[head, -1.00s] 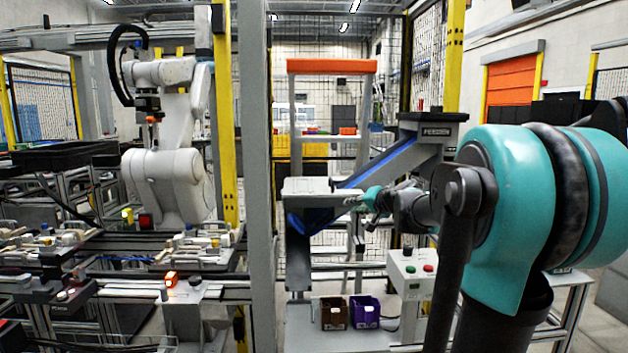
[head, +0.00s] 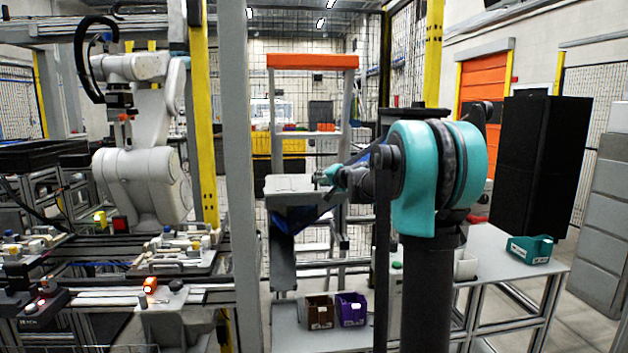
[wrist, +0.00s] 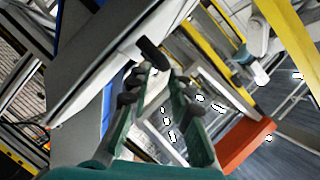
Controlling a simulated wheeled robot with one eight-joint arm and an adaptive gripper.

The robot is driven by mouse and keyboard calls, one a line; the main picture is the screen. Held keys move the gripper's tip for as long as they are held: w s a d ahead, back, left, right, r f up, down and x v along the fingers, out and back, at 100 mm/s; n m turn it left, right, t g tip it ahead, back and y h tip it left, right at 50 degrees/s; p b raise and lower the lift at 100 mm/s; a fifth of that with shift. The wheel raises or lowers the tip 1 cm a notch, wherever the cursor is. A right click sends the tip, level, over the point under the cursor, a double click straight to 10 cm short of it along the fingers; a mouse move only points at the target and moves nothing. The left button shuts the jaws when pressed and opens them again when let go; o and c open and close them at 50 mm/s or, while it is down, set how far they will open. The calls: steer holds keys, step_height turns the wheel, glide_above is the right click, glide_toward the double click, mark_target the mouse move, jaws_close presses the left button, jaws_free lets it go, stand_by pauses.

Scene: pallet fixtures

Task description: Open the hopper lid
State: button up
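The hopper's grey lid (head: 290,184) looks closed and flat on top of the hopper, left of centre in the head view. In the wrist view the lid (wrist: 100,72) is a large grey panel at upper left, with a short black handle (wrist: 152,52) at its edge. My gripper (head: 321,177) is at the lid's right edge. In the wrist view my gripper (wrist: 160,75) has its two fingers apart, with the handle just beyond the fingertips. Nothing is clearly between them, and I cannot tell whether they touch the handle.
Brown (head: 320,312) and purple (head: 351,309) bins stand on the low shelf below the hopper. A grey post (head: 242,180) rises left of it. A white robot arm (head: 140,150) stands further left. A teal bin (head: 530,249) sits on the right-hand table.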

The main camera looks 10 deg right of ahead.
steer(key=x, duration=0.5)
steer(key=shift+w, duration=0.3)
jaws_close()
